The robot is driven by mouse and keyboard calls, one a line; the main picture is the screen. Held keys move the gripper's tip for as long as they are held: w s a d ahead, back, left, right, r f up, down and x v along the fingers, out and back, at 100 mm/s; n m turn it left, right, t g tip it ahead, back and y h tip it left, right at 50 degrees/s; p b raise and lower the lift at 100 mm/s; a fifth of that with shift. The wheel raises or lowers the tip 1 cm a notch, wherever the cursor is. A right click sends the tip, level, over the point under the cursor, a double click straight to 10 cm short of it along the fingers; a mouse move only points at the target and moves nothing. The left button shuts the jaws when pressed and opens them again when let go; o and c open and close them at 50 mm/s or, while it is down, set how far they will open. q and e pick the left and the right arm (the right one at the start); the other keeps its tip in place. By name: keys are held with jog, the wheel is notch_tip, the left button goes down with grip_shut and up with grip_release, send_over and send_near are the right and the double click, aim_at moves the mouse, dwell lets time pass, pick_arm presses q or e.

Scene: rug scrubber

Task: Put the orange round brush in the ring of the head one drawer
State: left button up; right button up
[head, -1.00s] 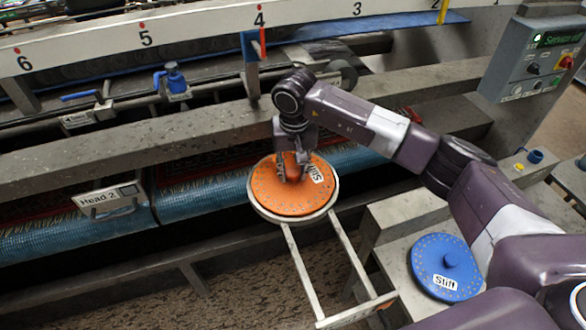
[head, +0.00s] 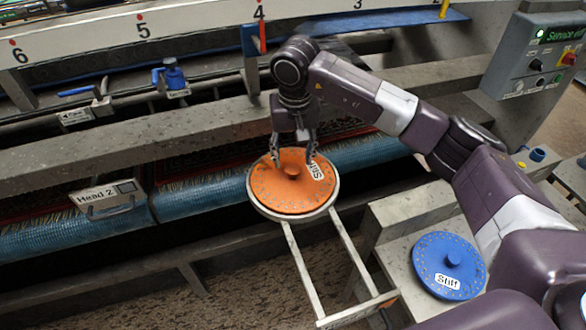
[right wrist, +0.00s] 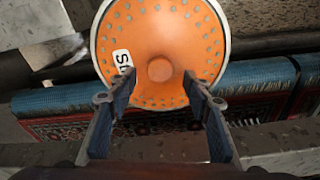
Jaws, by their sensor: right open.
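The orange round brush (head: 292,187), with a white "Stiff" label and a center knob, lies in the white ring (head: 258,210) of the pulled-out drawer (head: 346,245). It looks seated and roughly level, with the ring's rim around it. My right gripper (head: 294,160) is open and empty above the brush's far part, its fingers spread and clear of the knob. In the right wrist view the brush (right wrist: 160,35) fills the upper middle, beyond the open fingers (right wrist: 162,95). My left gripper is not in view.
A blue round brush (head: 449,264) labeled "Stiff" lies on the grey step at the right. A "Head 2" drawer front (head: 107,198) is at the left. A grey beam (head: 130,140) runs behind the ring. A control box (head: 535,58) is at upper right.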

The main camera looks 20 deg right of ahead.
notch_tip(320, 180, up, 7)
jog(key=b, duration=0.1)
jog(key=shift+s+b, duration=0.3)
jog(key=shift+s, duration=0.15)
jog(key=shift+a, duration=0.15)
